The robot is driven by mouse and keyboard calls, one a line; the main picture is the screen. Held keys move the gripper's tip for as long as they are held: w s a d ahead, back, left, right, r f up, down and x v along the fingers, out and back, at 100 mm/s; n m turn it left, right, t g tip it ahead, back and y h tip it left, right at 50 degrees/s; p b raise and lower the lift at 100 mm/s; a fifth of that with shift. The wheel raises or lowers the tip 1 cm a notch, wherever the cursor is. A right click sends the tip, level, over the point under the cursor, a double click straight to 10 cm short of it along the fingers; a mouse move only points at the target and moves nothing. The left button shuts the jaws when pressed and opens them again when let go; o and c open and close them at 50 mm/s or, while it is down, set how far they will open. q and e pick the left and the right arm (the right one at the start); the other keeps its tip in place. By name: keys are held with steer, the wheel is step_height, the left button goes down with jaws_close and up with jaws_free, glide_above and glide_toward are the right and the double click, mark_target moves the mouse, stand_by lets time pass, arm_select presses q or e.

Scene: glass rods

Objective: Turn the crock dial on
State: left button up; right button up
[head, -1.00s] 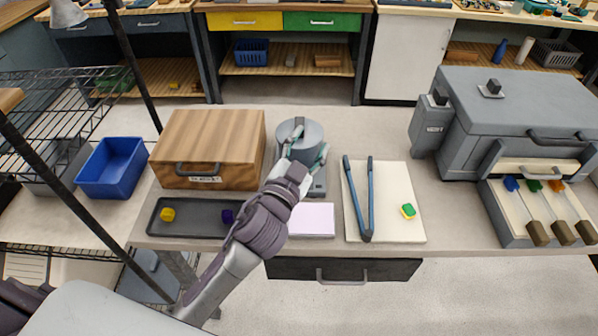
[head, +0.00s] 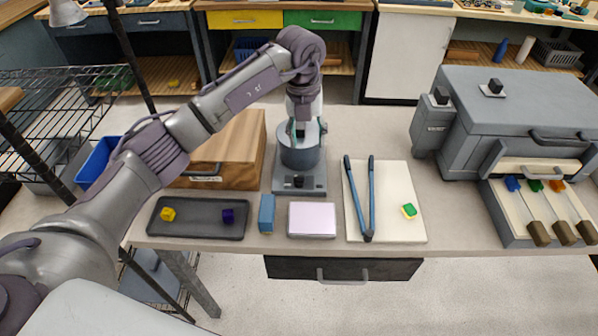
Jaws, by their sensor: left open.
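The crock (head: 300,155) is a round grey pot on a flat grey base near the middle of the counter. Its dial (head: 298,181) is a small dark knob on the front of the base. My left gripper (head: 301,134) points down over the top of the crock, behind and above the dial. Its fingers are open and partly hide the crock's top; I cannot tell whether they touch it. My right gripper is not in view.
A wooden box (head: 238,150) stands left of the crock. A dark tray (head: 198,233) with two cubes, a blue block (head: 267,213) and a pale pad (head: 312,220) lie in front. Blue tongs (head: 370,200) rest on a cream board (head: 405,180). A grey oven-like unit (head: 530,110) stands right.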

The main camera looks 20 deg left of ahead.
mark_target(299, 176)
arm_select(q)
steer(key=shift+y, duration=0.5)
steer(key=f+p, duration=0.1)
steer(key=f, duration=0.3)
steer(key=a+f+p, duration=0.1)
steer(key=f, duration=0.2)
steer(key=a+f+p, duration=0.1)
steer(key=f, duration=0.3)
steer(key=shift+f, duration=1)
jaws_close()
